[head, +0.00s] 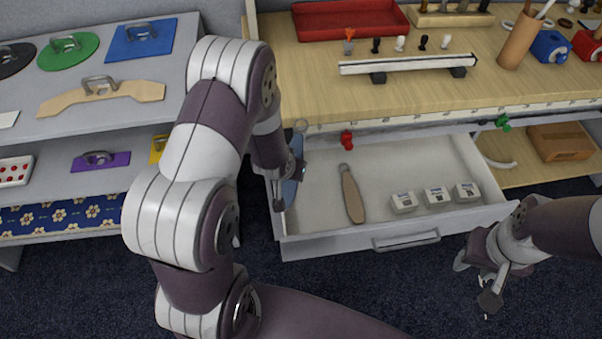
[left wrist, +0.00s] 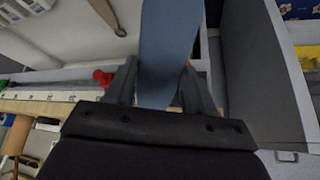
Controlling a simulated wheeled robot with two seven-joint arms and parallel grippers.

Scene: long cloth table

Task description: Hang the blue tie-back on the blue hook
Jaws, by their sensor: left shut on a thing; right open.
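The blue tie-back (head: 290,190) is a flat blue strip, held upright at the left end of the open drawer, with a pale ring just above it. My left gripper (head: 292,188) is shut on it. In the left wrist view the blue strip (left wrist: 169,45) runs between the two fingers and out of the top of the picture. I cannot make out a blue hook in either view; my left arm covers part of the table's front edge. My right gripper (head: 487,283) is open and empty, in front of the drawer at the right.
A red hook (head: 347,140) and a green hook (head: 502,122) sit along the table's front edge. The open drawer (head: 405,240) holds a brown tie-back (head: 352,195) and several small white boxes (head: 437,196). A grey shelf (head: 60,128) with handled boards stands at the left.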

